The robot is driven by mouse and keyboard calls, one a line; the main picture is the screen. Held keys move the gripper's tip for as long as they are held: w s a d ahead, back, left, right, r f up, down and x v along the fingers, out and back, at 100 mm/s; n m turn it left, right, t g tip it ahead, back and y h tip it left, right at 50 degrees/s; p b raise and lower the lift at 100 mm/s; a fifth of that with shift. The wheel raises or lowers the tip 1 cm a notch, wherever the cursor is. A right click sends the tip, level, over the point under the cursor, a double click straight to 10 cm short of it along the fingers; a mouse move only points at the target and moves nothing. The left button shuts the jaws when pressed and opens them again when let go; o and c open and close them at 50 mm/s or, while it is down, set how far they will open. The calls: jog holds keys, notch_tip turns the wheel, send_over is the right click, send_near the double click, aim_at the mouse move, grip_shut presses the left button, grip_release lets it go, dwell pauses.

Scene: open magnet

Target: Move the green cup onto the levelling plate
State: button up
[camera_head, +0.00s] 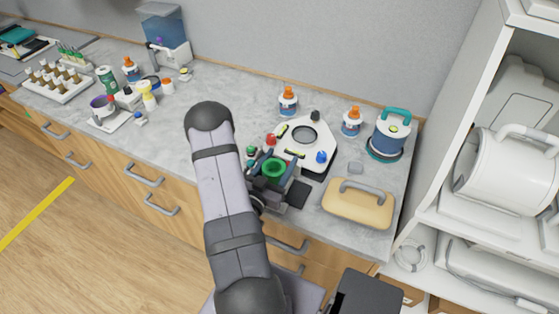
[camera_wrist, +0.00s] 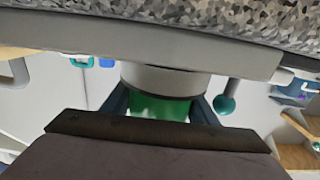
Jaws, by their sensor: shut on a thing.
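The green cup (camera_head: 275,168) is in my gripper (camera_head: 272,180) in the head view, its round open top facing up. The gripper is shut on it at the front of the counter. In the wrist view, part of the green cup (camera_wrist: 160,108) shows between the two dark blue fingers (camera_wrist: 162,106). The levelling plate (camera_head: 318,158) appears to be the white three-cornered base with a dark ring, just behind and to the right of the cup. Red, blue and green knobs sit around it. I cannot tell how high the cup is above the counter.
A dark square pad (camera_head: 299,193) lies right of the gripper. A tan block with a grey handle (camera_head: 358,203) lies farther right. Orange-capped bottles (camera_head: 288,101) and a teal-lidded container (camera_head: 390,135) stand behind.

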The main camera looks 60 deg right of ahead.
aim_at(270, 180)
jog(key=o, duration=0.7)
jog(key=shift+f, duration=0.2)
jog(key=o, duration=0.5)
jog(key=shift+r, duration=0.1)
jog(key=shift+w+a, duration=0.1)
jog(key=shift+a, duration=0.3)
jog(key=a+b, duration=0.1)
jog(key=a, duration=0.8)
jog(key=shift+s+a+b, duration=0.15)
jog(key=shift+s+b, duration=0.05)
jog(key=shift+b, duration=0.15)
jog(key=shift+a, duration=0.95)
jog(key=shift+o, duration=0.3)
